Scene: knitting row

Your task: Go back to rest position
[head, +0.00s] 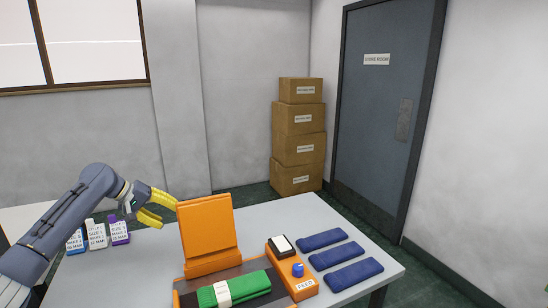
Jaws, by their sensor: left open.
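My left gripper (160,208) has yellow fingers and is open. It is at the left of the head view, above the table and left of an upright orange panel (207,236). Nothing shows between its fingers. The panel belongs to an orange machine with a dark bed (185,289). A rolled green knit piece (252,285) with a pale band lies on the front of this machine. My right gripper is not in view.
An orange control box (297,274) with a blue knob sits right of the machine. Several folded blue pieces (335,256) lie on the grey table (385,263). Stacked cartons (298,148) and a door (385,110) are behind.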

